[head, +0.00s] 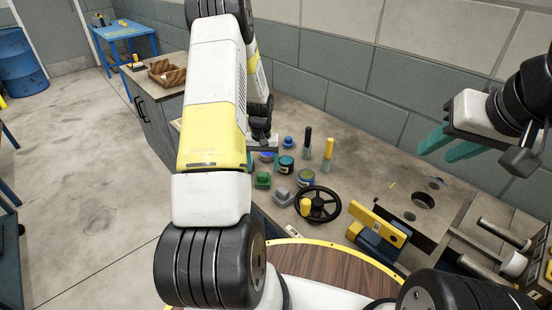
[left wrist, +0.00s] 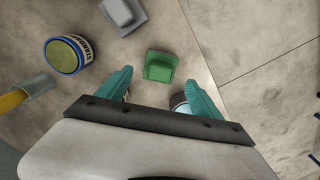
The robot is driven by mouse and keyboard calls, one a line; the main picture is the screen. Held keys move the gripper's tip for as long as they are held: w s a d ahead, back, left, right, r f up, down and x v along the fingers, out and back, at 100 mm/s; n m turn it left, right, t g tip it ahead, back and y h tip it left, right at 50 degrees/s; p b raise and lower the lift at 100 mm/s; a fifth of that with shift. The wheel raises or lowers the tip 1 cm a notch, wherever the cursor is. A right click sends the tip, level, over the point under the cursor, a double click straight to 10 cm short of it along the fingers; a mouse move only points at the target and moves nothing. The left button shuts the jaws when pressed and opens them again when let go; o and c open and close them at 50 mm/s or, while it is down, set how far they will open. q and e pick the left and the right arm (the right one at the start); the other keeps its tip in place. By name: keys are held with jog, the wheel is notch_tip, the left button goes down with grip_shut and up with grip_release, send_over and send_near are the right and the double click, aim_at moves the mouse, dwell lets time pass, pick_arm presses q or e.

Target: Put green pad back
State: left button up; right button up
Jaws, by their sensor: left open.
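The green pad (head: 263,180) is a small block with a raised top, lying on the bench near its front edge. In the left wrist view the green pad (left wrist: 160,66) lies just past and between the fingertips, untouched as far as I can see. My left gripper (left wrist: 159,80) is open and empty, pointing down at the bench. In the head view my left gripper (head: 252,164) is mostly hidden behind my own arm. My right gripper (head: 437,155) is open and empty, above the bench at the right.
A grey pad (head: 283,197) lies beside the green one, and a blue pad (head: 288,142) lies farther back. Tins (head: 306,178) (head: 286,165), a black-handled tool (head: 307,140) and a yellow-handled one (head: 328,148) stand close by. A black handwheel (head: 318,190) is at the right.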

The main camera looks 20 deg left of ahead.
pick_arm(q)
notch_tip(320, 180, up, 7)
notch_tip(320, 180, up, 10)
jog(key=f+t, duration=0.1)
send_over(263, 174)
jog(key=s+d, duration=0.2)
jog(key=d, duration=0.1)
jog(key=s+d+r+m+t, duration=0.1)
jog(key=s+d+r, duration=0.15)
jog(key=r, duration=0.35)
jog(key=s+d+r+m+t, duration=0.1)
jog(key=s+d+r, duration=0.1)
jog(key=s+r, duration=0.3)
jog(key=s+d+r+t+h, duration=0.1)
jog(key=s+d+r, duration=0.2)
jog(key=s, duration=0.5)
jog(key=s+d+r+m+t+h, duration=0.1)
jog(key=s+d+r+t, duration=0.1)
jog(key=s+r, duration=0.3)
jog(key=s+d, duration=0.1)
jog(key=s, duration=0.2)
jog(key=shift+s+d+r+m, duration=0.2)
jog(key=shift+d+r+m, duration=0.1)
jog(key=shift+r, duration=0.1)
